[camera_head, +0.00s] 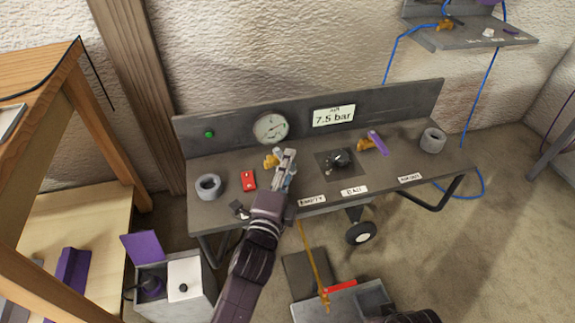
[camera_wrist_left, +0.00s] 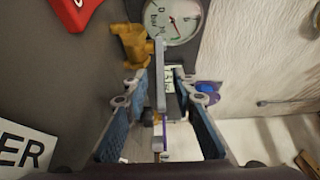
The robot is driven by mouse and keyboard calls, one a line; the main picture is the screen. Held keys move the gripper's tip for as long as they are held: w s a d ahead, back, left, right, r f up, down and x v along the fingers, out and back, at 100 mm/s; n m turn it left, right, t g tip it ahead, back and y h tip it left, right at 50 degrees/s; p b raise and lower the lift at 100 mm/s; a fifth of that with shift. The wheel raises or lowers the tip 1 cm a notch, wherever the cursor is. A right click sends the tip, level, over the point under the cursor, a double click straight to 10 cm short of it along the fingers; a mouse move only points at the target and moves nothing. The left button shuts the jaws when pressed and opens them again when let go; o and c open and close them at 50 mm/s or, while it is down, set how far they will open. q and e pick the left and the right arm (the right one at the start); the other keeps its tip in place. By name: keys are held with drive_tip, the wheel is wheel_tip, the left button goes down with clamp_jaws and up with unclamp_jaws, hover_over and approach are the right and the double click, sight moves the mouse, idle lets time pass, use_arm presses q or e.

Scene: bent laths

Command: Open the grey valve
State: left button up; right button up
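The grey valve has a brass body (camera_head: 271,161) on the grey bench, just left of my left gripper's tip in the head view. In the left wrist view the brass body (camera_wrist_left: 131,46) is at the top, and its long grey lever (camera_wrist_left: 160,78) runs down between my fingers. My left gripper (camera_head: 285,160) is open, with its blue-padded fingers (camera_wrist_left: 163,100) on either side of the lever and a gap showing at each side. In the head view the gripper hides most of the lever.
A gauge (camera_head: 271,128) and a 7.5 bar display (camera_head: 334,116) are behind. A red block (camera_head: 248,180) and grey ring (camera_head: 208,186) lie left.

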use_arm(q)
drive_tip(key=shift+s, duration=0.15)
drive_tip(key=v, duration=1.1)
drive_tip(key=shift+s, duration=0.4)
drive_tip(key=shift+a, duration=0.1)
